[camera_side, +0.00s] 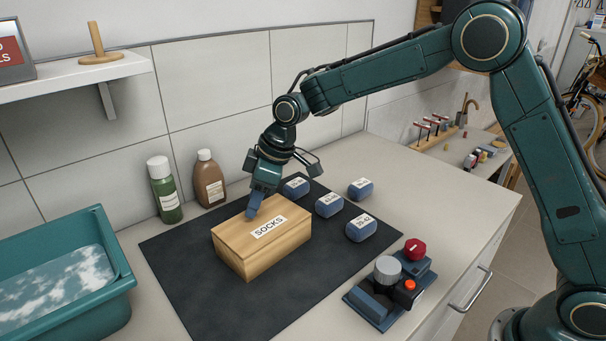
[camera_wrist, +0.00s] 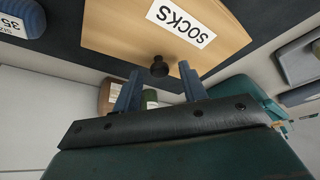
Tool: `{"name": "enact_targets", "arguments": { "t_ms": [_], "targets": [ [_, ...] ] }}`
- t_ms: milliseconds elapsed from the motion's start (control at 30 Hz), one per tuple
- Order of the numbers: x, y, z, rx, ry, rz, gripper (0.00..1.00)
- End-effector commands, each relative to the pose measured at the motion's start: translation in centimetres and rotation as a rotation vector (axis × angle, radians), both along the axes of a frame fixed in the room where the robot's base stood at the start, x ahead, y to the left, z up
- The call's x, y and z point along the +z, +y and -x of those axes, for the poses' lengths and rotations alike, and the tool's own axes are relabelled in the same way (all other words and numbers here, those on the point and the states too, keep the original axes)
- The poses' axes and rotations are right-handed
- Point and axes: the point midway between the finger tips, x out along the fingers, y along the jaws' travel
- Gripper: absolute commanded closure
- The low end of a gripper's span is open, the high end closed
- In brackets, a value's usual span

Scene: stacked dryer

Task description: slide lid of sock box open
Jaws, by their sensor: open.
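The wooden sock box (camera_side: 262,254) stands on the dark mat. Its lid (camera_side: 285,214) carries a white SOCKS label and appears to cover the whole top. The lid also shows in the wrist view (camera_wrist: 118,30), with a small dark knob (camera_wrist: 159,66) near its edge. My gripper (camera_side: 252,212) points down at the lid's far left part in the side view, hiding the knob there. In the wrist view my gripper (camera_wrist: 160,75) is open, its two blue fingers on either side of the knob's line. I cannot tell whether they touch the lid.
Several blue rolled bundles with labels (camera_side: 329,204) lie right of the box. A green bottle (camera_side: 164,190) and brown bottle (camera_side: 209,180) stand behind it. A teal tub (camera_side: 75,310) is at left; a control unit (camera_side: 390,290) is at right. The mat's front (camera_side: 235,310) is clear.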

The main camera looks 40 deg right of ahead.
Motion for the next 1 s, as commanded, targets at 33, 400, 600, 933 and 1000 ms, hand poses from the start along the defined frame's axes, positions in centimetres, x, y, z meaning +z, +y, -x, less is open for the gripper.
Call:
{"name": "enact_targets", "arguments": {
  "t_ms": [33, 400, 600, 933, 1000],
  "targets": [
    [-0.1, 0.0, 0.0, 0.0, 0.0, 0.0, 0.57],
    [-0.1, 0.0, 0.0, 0.0, 0.0, 0.0, 0.83],
    [-0.1, 0.0, 0.0, 0.0, 0.0, 0.0, 1.0],
    [0.0, 0.0, 1.6, 0.001, 0.0, -0.001, 1.0],
    [0.0, -0.1, 2.4, 0.002, 0.001, -0.001, 1.0]
  ]
}}
